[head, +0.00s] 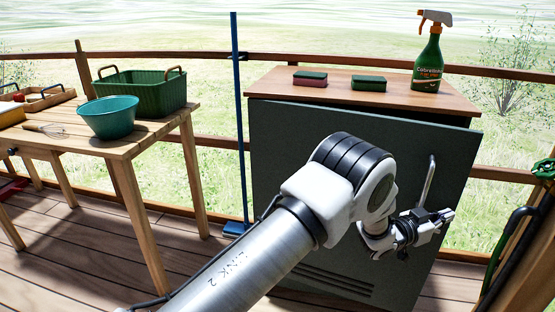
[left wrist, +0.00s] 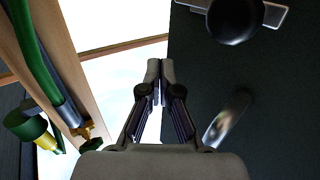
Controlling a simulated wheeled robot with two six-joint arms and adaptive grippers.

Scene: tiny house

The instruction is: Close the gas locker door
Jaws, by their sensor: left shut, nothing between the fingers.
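The gas locker (head: 352,91) has a wooden top and a dark grey door. Its door (head: 300,160) stands slightly ajar, with a dark gap under the top towards the right. A vertical metal handle (head: 429,181) is near the door's right edge; it also shows in the left wrist view (left wrist: 228,120). My left gripper (head: 447,215) is near the door's right edge, below the handle; my arm hides part of the door. In the left wrist view the gripper's fingers (left wrist: 160,70) are together and empty, beside the door's edge (left wrist: 185,90). My right gripper is not in view.
Two sponges (head: 310,79) and a green spray bottle (head: 428,60) stand on the locker top. A wooden table (head: 150,135) with a teal bowl (head: 108,117) and green basket (head: 140,92) is at left. A hose and wooden post (head: 525,240) stand close at right.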

